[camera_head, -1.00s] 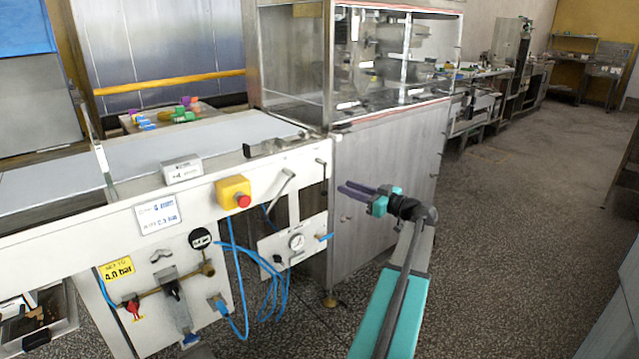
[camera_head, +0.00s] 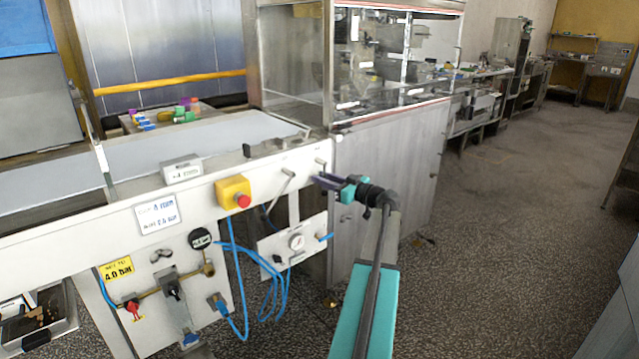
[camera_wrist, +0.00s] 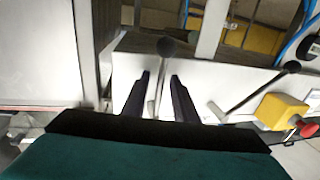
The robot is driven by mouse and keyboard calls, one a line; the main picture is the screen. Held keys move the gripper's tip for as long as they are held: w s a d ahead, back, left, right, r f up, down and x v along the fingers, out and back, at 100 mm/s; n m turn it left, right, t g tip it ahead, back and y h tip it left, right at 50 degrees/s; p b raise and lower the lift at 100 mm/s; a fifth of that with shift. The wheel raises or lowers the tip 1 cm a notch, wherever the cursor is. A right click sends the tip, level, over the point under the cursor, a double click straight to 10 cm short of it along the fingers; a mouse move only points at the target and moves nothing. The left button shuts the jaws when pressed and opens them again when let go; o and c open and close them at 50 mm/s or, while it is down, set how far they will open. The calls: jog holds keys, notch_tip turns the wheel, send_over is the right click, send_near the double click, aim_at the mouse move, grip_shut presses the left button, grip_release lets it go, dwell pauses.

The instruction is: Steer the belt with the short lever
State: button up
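The short lever, a thin metal rod with a dark ball knob, stands out from the white machine side panel. In the wrist view the short lever (camera_wrist: 160,80) lies between my two fingers, its knob (camera_wrist: 167,47) beyond the fingertips. My gripper (camera_wrist: 160,85) is open around it, with a visible gap on each side. In the head view my gripper (camera_head: 318,179) is at the panel's right end and partly hides the short lever (camera_head: 320,163). A longer lever (camera_head: 286,182) is to its left; it also shows in the wrist view (camera_wrist: 252,95). The pale belt (camera_head: 200,142) runs above the panel.
A yellow box with a red button (camera_head: 236,193) is left of the levers. A gauge plate (camera_head: 296,242) and blue hoses (camera_head: 275,290) hang below. The steel cabinet (camera_head: 390,200) with its clear enclosure stands right behind my gripper.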

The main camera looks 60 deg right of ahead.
grip_shut()
dwell(1.4)
